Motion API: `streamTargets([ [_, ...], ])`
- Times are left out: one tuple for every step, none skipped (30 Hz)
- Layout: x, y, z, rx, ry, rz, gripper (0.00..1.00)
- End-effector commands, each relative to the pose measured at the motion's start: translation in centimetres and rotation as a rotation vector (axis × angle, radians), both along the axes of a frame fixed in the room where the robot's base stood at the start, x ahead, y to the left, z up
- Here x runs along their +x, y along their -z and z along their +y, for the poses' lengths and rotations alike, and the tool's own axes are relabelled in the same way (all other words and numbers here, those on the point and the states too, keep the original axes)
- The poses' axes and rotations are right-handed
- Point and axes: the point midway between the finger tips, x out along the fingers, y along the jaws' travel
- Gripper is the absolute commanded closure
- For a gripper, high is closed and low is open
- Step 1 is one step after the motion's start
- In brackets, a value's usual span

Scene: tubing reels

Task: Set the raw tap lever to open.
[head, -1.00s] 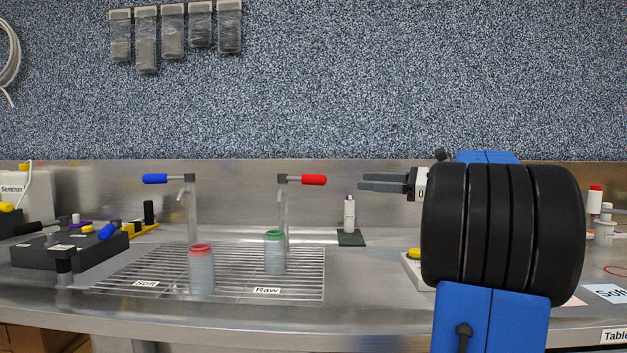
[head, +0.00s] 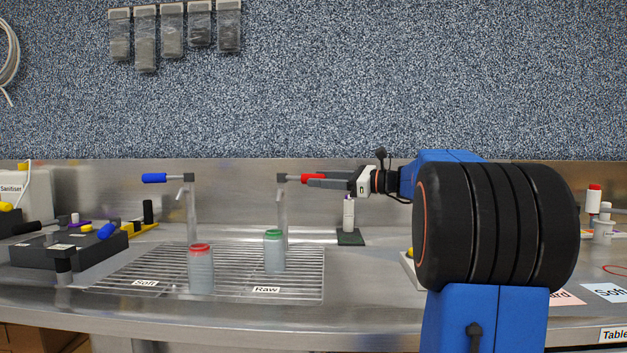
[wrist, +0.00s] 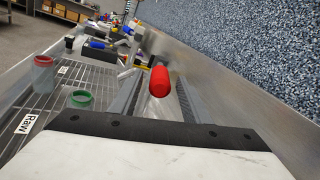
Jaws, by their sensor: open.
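The raw tap (head: 282,205) stands behind the rack label "Raw" (head: 267,290). Its red lever (head: 312,177) points right from the tap top, roughly level. My gripper (head: 315,181) is open, reaching in from the right with its fingers level with the red lever. They overlap the lever in the head view and partly hide it; I cannot tell whether they touch it.
A soft tap (head: 191,210) with a blue lever (head: 154,178) stands to the left. A green-rimmed jar (head: 274,254) and a red-rimmed jar (head: 201,272) stand on the wire rack (head: 130,270).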

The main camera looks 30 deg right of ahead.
Motion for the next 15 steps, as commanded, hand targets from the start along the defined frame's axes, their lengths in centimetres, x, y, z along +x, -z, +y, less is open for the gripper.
streamTargets([
  [0.6, 0.0, 0.4, 0.0, -0.002, 0.0, 0.57],
  [0.8, 0.0, 0.7, 0.0, -0.002, 0.0, 0.57],
  [1.2, 0.0, 0.9, 0.0, -0.002, 0.0, 0.57],
  [1.4, 0.0, 1.0, 0.0, -0.002, 0.0, 0.57],
  [1.6, 0.0, 1.2, 0.0, -0.001, 0.0, 0.57],
  [1.8, 0.0, 1.3, 0.0, -0.001, 0.0, 0.57],
  [2.0, 0.0, 1.4, 0.0, -0.001, 0.0, 0.57],
  [2.1, 0.0, 1.5, 0.0, 0.0, 0.0, 0.57],
  [2.2, 0.0, 1.6, 0.0, 0.0, 0.0, 0.57],
  [2.3, 0.0, 1.7, 0.0, 0.0, 0.0, 0.57],
  [2.3, 0.0, 1.7, 0.0, 0.0, 0.0, 0.57],
  [2.3, 0.0, 1.7, 0.0, 0.0, 0.0, 0.57],
  [2.4, 0.0, 1.7, 0.0, 0.0, 0.0, 0.57],
  [2.4, 0.0, 1.7, 0.0, 0.0, 0.0, 0.57],
  [2.4, 0.0, 1.7, 0.0, 0.0, 0.0, 0.57],
])
